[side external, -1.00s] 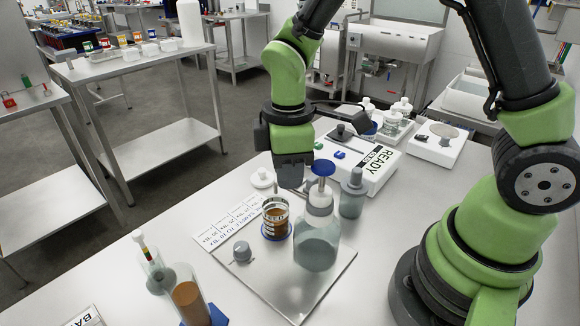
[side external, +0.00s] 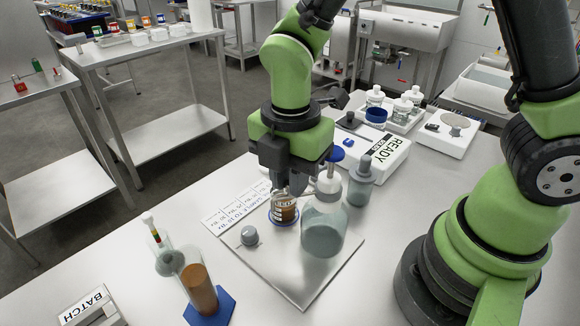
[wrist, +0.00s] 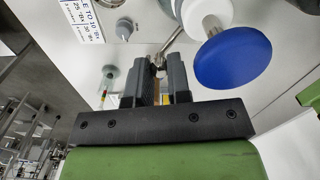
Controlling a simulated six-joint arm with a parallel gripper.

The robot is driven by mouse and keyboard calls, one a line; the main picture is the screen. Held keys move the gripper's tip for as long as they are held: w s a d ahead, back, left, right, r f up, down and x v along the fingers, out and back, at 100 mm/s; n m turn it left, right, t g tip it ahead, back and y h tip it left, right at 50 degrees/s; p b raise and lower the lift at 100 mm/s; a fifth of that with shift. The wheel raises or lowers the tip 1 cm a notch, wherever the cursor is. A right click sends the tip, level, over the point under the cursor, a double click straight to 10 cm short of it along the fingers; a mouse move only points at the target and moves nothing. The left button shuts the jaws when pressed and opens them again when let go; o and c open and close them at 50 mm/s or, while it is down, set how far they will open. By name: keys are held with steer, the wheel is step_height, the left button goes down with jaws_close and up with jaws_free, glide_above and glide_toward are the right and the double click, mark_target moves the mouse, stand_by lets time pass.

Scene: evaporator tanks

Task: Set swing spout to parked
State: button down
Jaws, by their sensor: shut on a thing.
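A bottle of grey-green liquid (side external: 322,232) with a white collar and a round blue top (side external: 340,154) stands on a metal plate. In the wrist view the blue top (wrist: 233,58) is large at the upper right. The slim metal swing spout (wrist: 174,42) runs from the collar to my fingertips. My gripper (wrist: 159,66) is shut on the spout near its outer end. In the side view my gripper (side external: 291,188) points down just left of the collar, above a glass of brown liquid (side external: 284,208); the spout is mostly hidden there. No parked mark is readable.
A grey knob (side external: 249,235) and a printed card (side external: 240,207) lie left of the glass. A second grey bottle (side external: 361,181) and a white READY box (side external: 385,160) stand close behind. Tubes with a blue base (side external: 211,308) stand at the front left.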

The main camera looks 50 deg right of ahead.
steer(key=shift+s+a+n, duration=0.15)
steer(key=shift+s+n, duration=0.4)
steer(key=shift+n, duration=0.6)
steer(key=shift+s+a+n, duration=0.2)
steer(key=shift+s+n, duration=0.35)
steer(key=shift+n, duration=0.55)
steer(key=shift+s+a+n, duration=0.15)
steer(key=shift+s+n, duration=0.4)
steer(key=shift+n, duration=0.6)
steer(key=c, duration=1.1)
jaws_free()
steer(key=shift+o, duration=0.2)
step_height(320, 180, up, 10)
